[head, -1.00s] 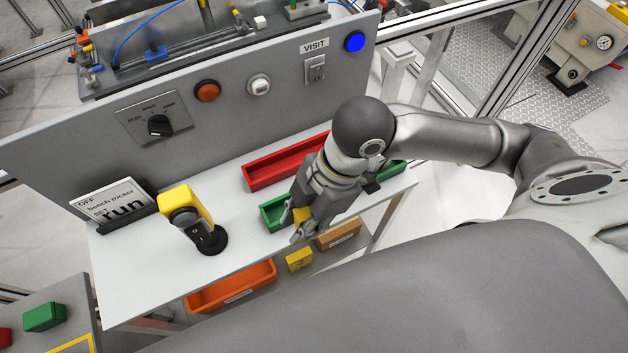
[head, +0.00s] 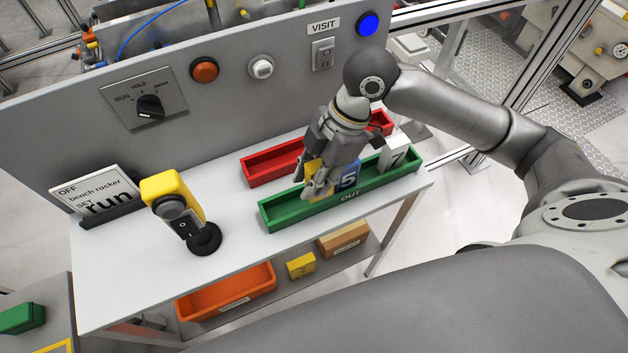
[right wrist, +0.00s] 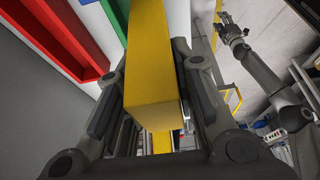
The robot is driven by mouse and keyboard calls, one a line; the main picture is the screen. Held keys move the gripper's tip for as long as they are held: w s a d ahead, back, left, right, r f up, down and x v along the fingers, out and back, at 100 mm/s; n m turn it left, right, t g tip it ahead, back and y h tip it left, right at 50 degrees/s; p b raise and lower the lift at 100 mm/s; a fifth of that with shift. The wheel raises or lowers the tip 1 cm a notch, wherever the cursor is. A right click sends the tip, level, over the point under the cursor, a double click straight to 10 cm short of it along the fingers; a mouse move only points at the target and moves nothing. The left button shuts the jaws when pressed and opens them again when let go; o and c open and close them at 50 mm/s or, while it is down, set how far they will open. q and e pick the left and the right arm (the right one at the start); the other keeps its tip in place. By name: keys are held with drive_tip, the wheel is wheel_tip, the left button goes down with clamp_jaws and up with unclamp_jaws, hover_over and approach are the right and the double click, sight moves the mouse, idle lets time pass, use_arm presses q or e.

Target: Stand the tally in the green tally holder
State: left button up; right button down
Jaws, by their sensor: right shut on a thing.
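The green tally holder (head: 275,218) is a long green trough marked OUT on the white bench. A blue tally marked 5 (head: 347,176) and a white tally marked 7 (head: 394,155) stand in it. My right gripper (head: 319,187) is shut on a yellow tally (head: 313,172), at the holder just left of the blue tally. I cannot tell whether the yellow tally touches the holder floor. In the right wrist view the yellow tally (right wrist: 150,60) lies between the fingers. A distant gripper (right wrist: 232,32), probably my left, also shows there; its jaw state is unclear.
A red trough (head: 268,165) lies behind the green holder. A yellow device with a rocker switch (head: 172,195) and a sign (head: 97,195) stand at left. The grey panel (head: 215,110) rises behind. An orange bin (head: 228,290) sits on the lower shelf.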

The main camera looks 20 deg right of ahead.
drive_tip(key=f, duration=0.1)
drive_tip(key=w+f+p, duration=0.1)
drive_tip(key=f, duration=0.1)
drive_tip(key=w+d+f, duration=0.1)
drive_tip(key=f, duration=0.1)
drive_tip(key=shift+w+f, duration=0.1)
drive_tip(key=shift+f, duration=0.45)
drive_tip(key=shift+f, duration=0.1)
drive_tip(key=c, duration=1.2)
unclamp_jaws()
drive_tip(key=b+v, duration=0.1)
drive_tip(key=v, duration=1.1)
drive_tip(key=shift+b, duration=0.3)
